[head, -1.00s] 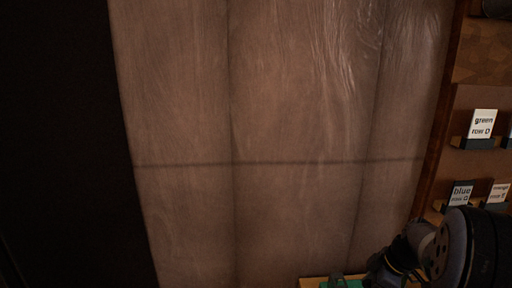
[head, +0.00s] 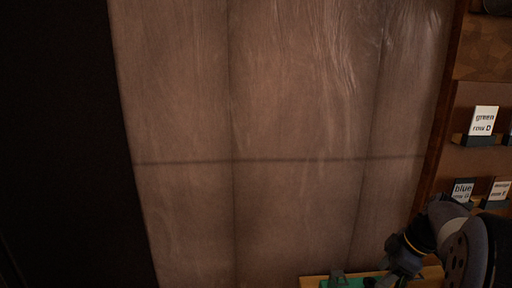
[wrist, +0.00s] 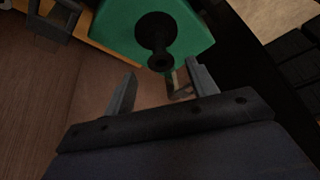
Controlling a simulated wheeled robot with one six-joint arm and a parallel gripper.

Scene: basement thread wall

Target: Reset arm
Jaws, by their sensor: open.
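My gripper (wrist: 158,88) is open in the wrist view, with its two grey fingers apart and nothing seen between them. Just beyond the fingertips is a green panel (wrist: 112,22) with a black knob-like piece (wrist: 156,28) standing on it. I cannot tell whether the fingers touch anything. In the head view my arm is folded at the lower right corner, and its fingers are too dark and cut off to make out. A green strip (head: 345,283) shows at the bottom edge there.
A wooden rack at the right holds a "green row D" card (head: 484,120), a "blue row" card (head: 462,191) and another card (head: 499,190) partly behind my arm. Plain wood panelling (head: 290,110) fills the middle. A dark bracket (wrist: 58,18) shows at the wrist view's upper left.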

